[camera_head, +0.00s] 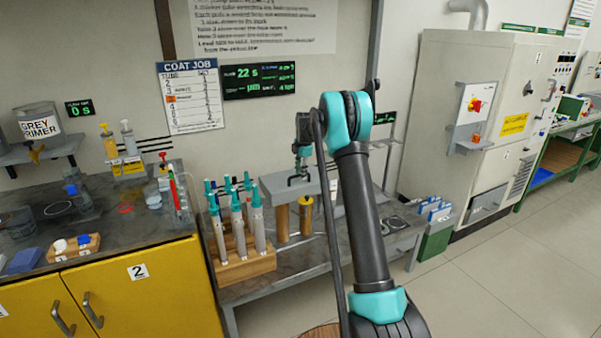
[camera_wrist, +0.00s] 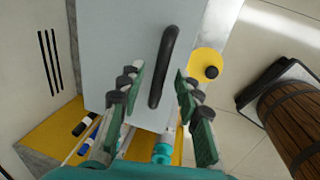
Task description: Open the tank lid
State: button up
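The grey tank lid (camera_head: 273,186) lies flat and shut above the bench in the head view, with a black bar handle on top. In the wrist view the lid (camera_wrist: 120,40) fills the upper middle, and its handle (camera_wrist: 166,60) runs nearly lengthwise. My gripper (camera_head: 300,167) is right over the lid by the handle. In the wrist view my gripper (camera_wrist: 158,80) is open, one finger on each side of the handle, with gaps visible on both sides. The exact height of the fingers over the lid is hard to tell. The tank's inside is hidden.
A wooden rack (camera_head: 245,265) of teal-topped tubes stands just left of the tank. A wooden barrel (camera_wrist: 298,118) stands on the floor. A large grey cabinet (camera_head: 440,100) is at right.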

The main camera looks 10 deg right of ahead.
jog(key=shift+c, duration=0.2)
grip_shut()
jog(key=shift+r, duration=0.1)
